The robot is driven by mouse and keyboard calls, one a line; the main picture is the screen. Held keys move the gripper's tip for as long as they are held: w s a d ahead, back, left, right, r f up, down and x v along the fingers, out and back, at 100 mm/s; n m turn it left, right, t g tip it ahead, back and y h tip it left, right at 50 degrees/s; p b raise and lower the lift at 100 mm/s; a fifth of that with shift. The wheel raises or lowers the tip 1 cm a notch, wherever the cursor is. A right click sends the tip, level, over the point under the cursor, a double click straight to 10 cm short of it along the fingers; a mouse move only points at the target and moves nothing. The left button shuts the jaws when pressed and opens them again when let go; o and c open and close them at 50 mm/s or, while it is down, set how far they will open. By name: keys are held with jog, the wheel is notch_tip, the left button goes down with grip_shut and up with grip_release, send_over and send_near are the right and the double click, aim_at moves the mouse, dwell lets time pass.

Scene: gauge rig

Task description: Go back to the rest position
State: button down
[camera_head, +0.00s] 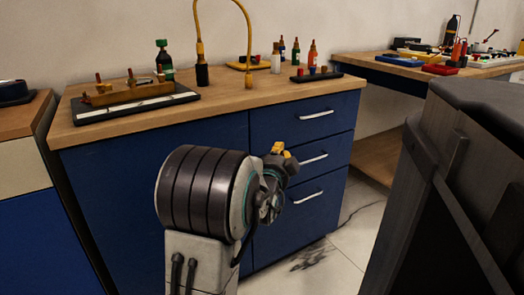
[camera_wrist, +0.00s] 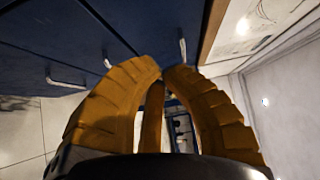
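My gripper (camera_head: 283,151) shows in the head view as a small yellow piece at the end of my folded arm, in front of the blue drawer cabinet (camera_head: 215,150). In the wrist view my gripper (camera_wrist: 163,72) has thick ribbed yellow fingers that curve inward, and their tips come together. Nothing is seen held between them. The gripper is apart from the drawers and below the level of the worktop (camera_head: 225,100).
On the worktop stand a wooden block rig on a dark base (camera_head: 135,98), a green-capped bottle (camera_head: 163,56), a yellow hose (camera_head: 199,38) and several small bottles. Another bench (camera_head: 480,72) stands back right. Tiled floor (camera_head: 320,262) shows right of the cabinet.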

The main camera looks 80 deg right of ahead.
jog(key=shift+a, duration=0.15)
jog(key=w+a+r+n+t+y+p, duration=0.2)
jog(key=w+a+r+n+p, duration=0.25)
jog(key=w, duration=0.35)
jog(key=w+a+r+n+t+y+p, duration=0.25)
jog(key=w+a+p, duration=0.2)
jog(key=w, duration=0.35)
jog(key=w+a+r+n+t+y+p, duration=0.1)
jog(key=w+a+r+n+t+p, duration=0.1)
jog(key=w+a+r+n+p, duration=0.35)
jog(key=w+a+r+n+t+y+p, duration=0.25)
jog(key=w+a+n+y+p, duration=0.2)
jog(key=w+a+p, duration=0.45)
jog(key=a+r+n+g+y+p, duration=0.1)
jog(key=a+r+n+y+p, duration=0.3)
jog(key=a, duration=0.6)
jog(key=a+r+n+g+y+p, duration=0.1)
jog(key=a+r+n+p, duration=0.45)
jog(key=a, duration=0.45)
jog(key=s+a+r+n+g+y+p, duration=0.2)
jog(key=s+a+r+n+p, duration=0.3)
jog(key=s+a+n+p, duration=0.4)
jog(key=shift+s+a+r+n+g+y, duration=0.45)
jog(key=shift+s+a, duration=0.4)
jog(key=shift+a, duration=0.35)
